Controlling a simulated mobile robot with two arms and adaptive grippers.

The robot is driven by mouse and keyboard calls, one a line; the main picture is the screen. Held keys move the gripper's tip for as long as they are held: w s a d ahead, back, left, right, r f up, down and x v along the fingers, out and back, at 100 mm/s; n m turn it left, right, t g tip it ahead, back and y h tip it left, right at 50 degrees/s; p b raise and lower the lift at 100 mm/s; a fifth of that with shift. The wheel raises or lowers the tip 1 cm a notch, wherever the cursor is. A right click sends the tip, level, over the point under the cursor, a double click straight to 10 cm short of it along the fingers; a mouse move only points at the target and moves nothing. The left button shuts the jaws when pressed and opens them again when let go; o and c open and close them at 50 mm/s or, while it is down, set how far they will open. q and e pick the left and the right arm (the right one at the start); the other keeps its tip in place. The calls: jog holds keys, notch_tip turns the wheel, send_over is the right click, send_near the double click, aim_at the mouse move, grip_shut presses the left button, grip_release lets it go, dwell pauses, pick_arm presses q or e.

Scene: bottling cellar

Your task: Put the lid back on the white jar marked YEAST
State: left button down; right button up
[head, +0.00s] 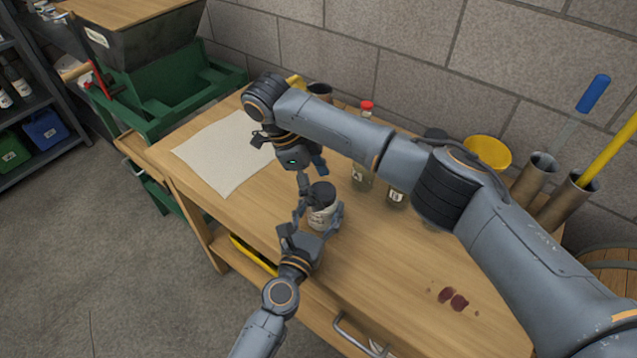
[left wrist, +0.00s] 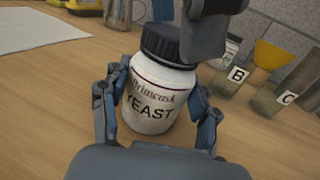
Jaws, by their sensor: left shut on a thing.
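The white jar marked YEAST (head: 322,217) stands on the bench; its label faces me in the left wrist view (left wrist: 150,98). The black lid (head: 323,191) sits on its mouth, also in the left wrist view (left wrist: 160,44). I cannot tell whether it is screwed tight. My left gripper (head: 318,226) is shut around the jar's body, one finger on each side in the left wrist view (left wrist: 155,108). My right gripper (head: 311,178) is at the lid from above, its fingers apart. In the left wrist view, part of it hides the lid's right side.
A pale sheet (head: 225,150) lies at the back left of the bench (head: 390,262). Labelled glass bottles (head: 361,178) stand behind the jar, with a yellow funnel (head: 488,152) to their right. Dark red stains (head: 453,299) mark the front right. Bare wood lies around the jar.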

pick_arm(q)
jog(key=shift+a, duration=0.1)
pick_arm(e)
jog(key=v, duration=1.2)
jog(key=shift+d, duration=0.1)
pick_arm(q)
jog(key=shift+c, duration=1.4)
grip_release()
jog(key=v, duration=1.2)
